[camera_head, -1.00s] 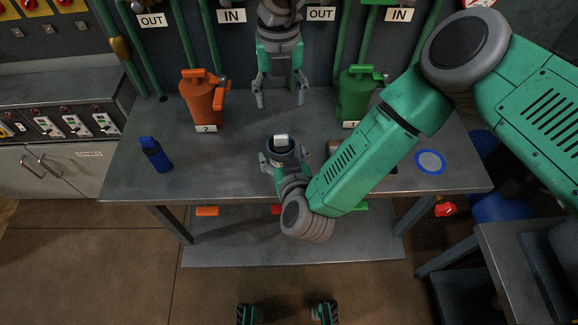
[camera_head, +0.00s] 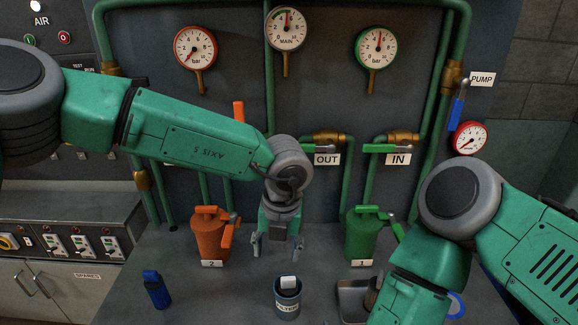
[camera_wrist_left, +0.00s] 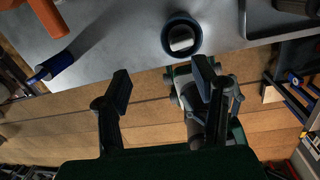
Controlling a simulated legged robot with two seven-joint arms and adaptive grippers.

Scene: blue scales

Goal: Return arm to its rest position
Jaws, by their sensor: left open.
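My left arm comes in from the left. Its gripper (camera_head: 277,245) hangs fingers down above the table, between the orange and green canisters and behind the grey cup. It is open and empty; its two spread dark fingers (camera_wrist_left: 162,82) also show in the left wrist view. My right arm (camera_head: 460,210) comes in from the right, and its forearm leaves the head view at the bottom. A green and grey part, seemingly of my right arm, shows beyond the table edge in the left wrist view; its jaw opening is unclear.
A grey cup (camera_head: 287,303) with a white item stands near the table's front. An orange canister (camera_head: 211,236), a green canister (camera_head: 361,236) and a blue bottle (camera_head: 156,289) stand around. A tray (camera_head: 352,302) lies partly behind my right forearm. Pipes and gauges line the wall.

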